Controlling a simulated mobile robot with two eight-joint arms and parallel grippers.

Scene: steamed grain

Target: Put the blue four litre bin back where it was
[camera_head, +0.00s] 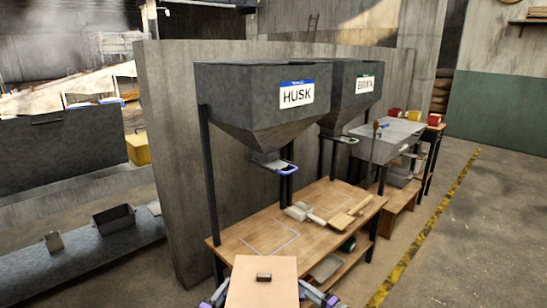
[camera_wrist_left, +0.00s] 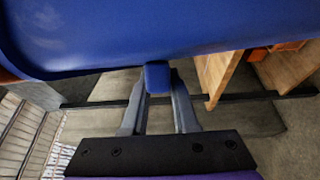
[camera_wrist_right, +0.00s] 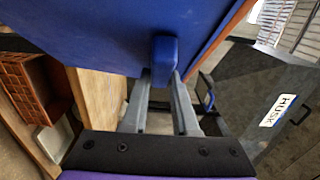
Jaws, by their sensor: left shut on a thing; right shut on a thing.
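The blue bin shows as a broad blue wall in the left wrist view (camera_wrist_left: 110,35) and the right wrist view (camera_wrist_right: 95,30). A tan wooden lid (camera_head: 262,290) with a small dark knob covers its top in the head view, hiding its blue walls there. My left gripper (camera_head: 213,297) is shut on a blue lug (camera_wrist_left: 157,77) on one side of the bin. My right gripper (camera_head: 318,296) is shut on a matching lug (camera_wrist_right: 164,60) on the opposite side. The bin is held off the floor, in front of the wooden bench (camera_head: 232,235).
The bench has a pale square outline (camera_head: 270,238) below the HUSK hopper (camera_head: 240,95). A metal scoop (camera_head: 300,212) and wooden tool (camera_head: 345,217) lie to its right. A lower shelf (camera_head: 345,262) holds a tray. A concrete wall (camera_head: 170,130) stands left; open floor lies right.

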